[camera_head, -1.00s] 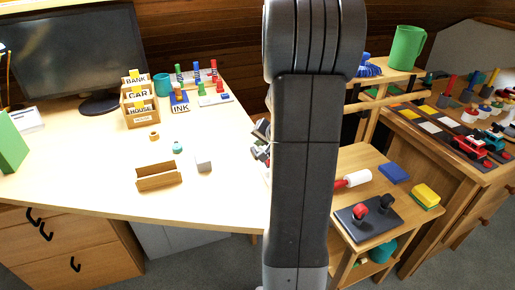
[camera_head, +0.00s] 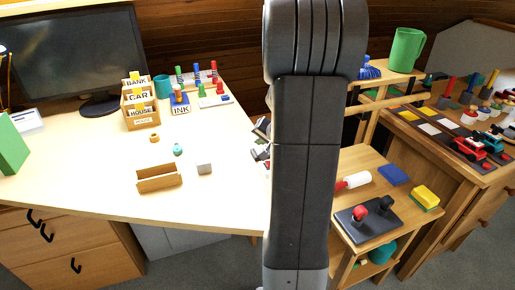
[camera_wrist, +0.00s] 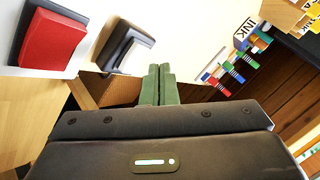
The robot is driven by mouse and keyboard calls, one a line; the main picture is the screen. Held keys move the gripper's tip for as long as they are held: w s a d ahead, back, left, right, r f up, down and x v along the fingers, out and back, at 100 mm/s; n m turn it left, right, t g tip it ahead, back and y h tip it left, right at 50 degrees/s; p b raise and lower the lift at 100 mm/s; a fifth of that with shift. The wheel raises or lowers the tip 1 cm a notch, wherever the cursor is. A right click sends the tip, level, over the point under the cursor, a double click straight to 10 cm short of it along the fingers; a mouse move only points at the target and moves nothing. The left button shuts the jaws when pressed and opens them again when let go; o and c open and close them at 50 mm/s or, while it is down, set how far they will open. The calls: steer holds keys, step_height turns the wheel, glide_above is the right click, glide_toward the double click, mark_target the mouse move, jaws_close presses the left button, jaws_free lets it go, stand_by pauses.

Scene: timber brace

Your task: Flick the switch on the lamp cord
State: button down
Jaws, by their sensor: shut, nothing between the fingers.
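I cannot make out a lamp or its cord in either view. In the wrist view a red block with a dark base (camera_wrist: 50,40) lies at the upper left on the pale desk top. Beside it is a black frame-shaped piece with a light inner face (camera_wrist: 125,47). I cannot tell whether either is the cord switch. My gripper (camera_wrist: 159,70) shows as two green fingers, closed together and empty, pointing towards the desk's edge. In the head view my arm hides the desk's right end and most of the gripper.
A monitor (camera_head: 75,60) stands behind. A wooden shelf unit (camera_head: 350,160) stands right of my arm. The desk's front middle is clear.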

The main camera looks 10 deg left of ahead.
steer(key=shift+r, duration=0.1)
steer(key=r+p, duration=0.2)
steer(key=r, duration=0.1)
steer(key=r+p, duration=0.1)
steer(key=r, duration=0.1)
steer(key=shift+w+d, duration=0.2)
steer(key=shift+d, duration=0.1)
steer(key=shift+f, duration=0.15)
steer(key=shift+f, duration=0.15)
steer(key=shift+f+b, duration=0.3)
steer(key=shift+f, duration=0.2)
steer(key=shift+a+p, duration=0.1)
steer(key=shift+p, duration=0.7)
steer(key=shift+p, duration=0.4)
steer(key=shift+w+d+r+p, duration=0.1)
steer(key=shift+d+r+p, duration=0.05)
steer(key=shift+r+p, duration=0.95)
steer(key=shift+w+d+r+p, duration=0.15)
steer(key=shift+r+p, duration=0.55)
steer(key=shift+r, duration=0.75)
steer(key=shift+s, duration=0.1)
